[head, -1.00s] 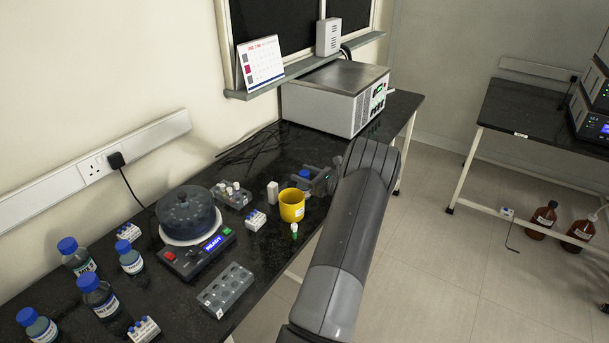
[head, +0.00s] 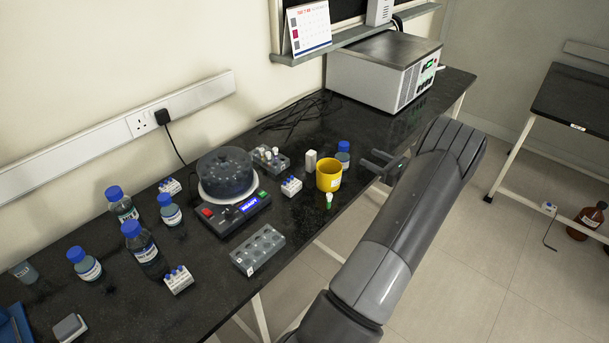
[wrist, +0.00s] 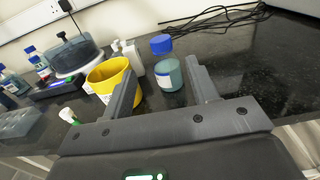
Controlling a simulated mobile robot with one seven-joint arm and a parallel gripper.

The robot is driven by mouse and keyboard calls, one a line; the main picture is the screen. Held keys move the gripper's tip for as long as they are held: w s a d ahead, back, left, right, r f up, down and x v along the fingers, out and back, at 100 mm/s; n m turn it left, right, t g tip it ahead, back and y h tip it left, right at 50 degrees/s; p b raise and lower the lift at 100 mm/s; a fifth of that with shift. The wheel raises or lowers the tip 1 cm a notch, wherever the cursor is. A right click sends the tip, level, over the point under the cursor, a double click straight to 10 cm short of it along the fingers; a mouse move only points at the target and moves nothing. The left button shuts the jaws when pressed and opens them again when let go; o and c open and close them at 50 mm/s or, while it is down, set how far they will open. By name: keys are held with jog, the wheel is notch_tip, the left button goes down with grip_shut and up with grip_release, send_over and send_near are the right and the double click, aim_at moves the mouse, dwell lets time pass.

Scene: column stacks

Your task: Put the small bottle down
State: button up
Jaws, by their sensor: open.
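The small bottle (head: 343,160) has a blue cap, a white label and blue-grey contents. It stands upright on the black bench near the front edge, just behind and right of the yellow cup. My gripper (head: 371,161) is open and empty to the right of the bottle, with a gap between them. In the wrist view, the bottle (wrist: 169,78) stands beyond and between the spread fingertips (wrist: 159,66), touching neither finger as far as I can see.
A centrifuge (head: 226,177), racks and several larger blue-capped bottles fill the left. Bare bench (head: 380,130) lies behind the gripper.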

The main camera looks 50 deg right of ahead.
jog(key=w+a+r+n+g+y, duration=0.25)
jog(key=w+a+r+n, duration=0.2)
jog(key=a, duration=0.35)
jog(key=w+a+r+n+g+y, duration=0.2)
jog(key=w+a+r+n+g, duration=0.15)
jog(key=w+a, duration=0.4)
jog(key=w+a+r+n+g+y, duration=0.2)
jog(key=w+a+r+n+y, duration=0.15)
jog(key=a, duration=0.65)
jog(key=a+r+n+g+h, duration=0.1)
jog(key=a+r+n+g, duration=0.2)
jog(key=a, duration=0.5)
jog(key=a+r+n+g, duration=0.1)
jog(key=a+r+n, duration=0.2)
jog(key=a+n, duration=0.35)
jog(key=s+a+r+n+h, duration=0.2)
jog(key=s+a+n, duration=0.5)
jog(key=a, duration=0.4)
jog(key=s+a+r+n+h, duration=0.2)
jog(key=s+a+n+h, duration=0.3)
jog(key=s+a+n, duration=0.3)
jog(key=s+a, duration=0.2)
jog(key=a, duration=0.1)
jog(key=shift+s+r, duration=0.25)
jog(key=shift+r, duration=0.15)
jog(key=shift+o, duration=0.6)
